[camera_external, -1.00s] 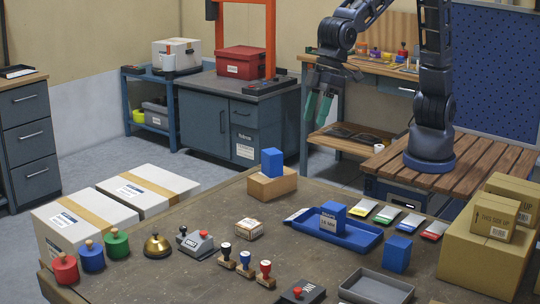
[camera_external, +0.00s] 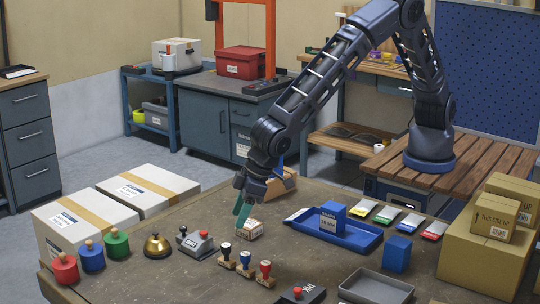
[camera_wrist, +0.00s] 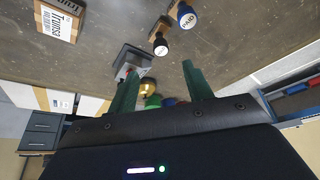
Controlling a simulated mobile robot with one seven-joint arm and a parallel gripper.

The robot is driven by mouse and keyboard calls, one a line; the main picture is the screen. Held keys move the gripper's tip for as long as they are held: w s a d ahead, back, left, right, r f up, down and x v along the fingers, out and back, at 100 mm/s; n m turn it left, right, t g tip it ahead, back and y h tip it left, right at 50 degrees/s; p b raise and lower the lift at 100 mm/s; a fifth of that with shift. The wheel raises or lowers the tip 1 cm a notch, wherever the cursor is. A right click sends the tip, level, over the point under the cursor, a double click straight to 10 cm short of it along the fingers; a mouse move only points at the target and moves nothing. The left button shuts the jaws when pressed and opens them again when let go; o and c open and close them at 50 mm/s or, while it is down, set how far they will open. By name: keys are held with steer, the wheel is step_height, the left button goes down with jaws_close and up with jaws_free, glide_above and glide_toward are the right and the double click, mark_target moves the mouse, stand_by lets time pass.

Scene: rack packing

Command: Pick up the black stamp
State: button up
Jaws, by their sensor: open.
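The black stamp (camera_external: 226,252) stands upright on the table, with a black round handle and a wooden base. It is the leftmost in a row beside a blue stamp (camera_external: 246,261) and a red stamp (camera_external: 265,270). In the wrist view the black stamp (camera_wrist: 161,44) is near the top centre, beyond the fingertips, with the blue stamp (camera_wrist: 186,16) to its right. My gripper (camera_external: 243,207), with green fingers, is open and empty above the table, higher than the stamp and apart from it. Its two fingers (camera_wrist: 158,78) show spread in the wrist view.
A small labelled box (camera_external: 249,230) lies just behind the stamps. A grey device (camera_external: 196,245) and a brass bell (camera_external: 157,246) stand to the left. A blue tray (camera_external: 362,238) and a grey tray (camera_external: 376,287) lie to the right.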

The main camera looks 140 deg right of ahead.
mark_target(229, 245)
steer(key=x, duration=0.6)
steer(key=shift+w+d+f, duration=0.15)
steer(key=shift+f, duration=0.15)
steer(key=shift+x, duration=2.55)
steer(key=shift+c, duration=0.3)
steer(key=shift+f, duration=0.1)
steer(key=c, duration=1)
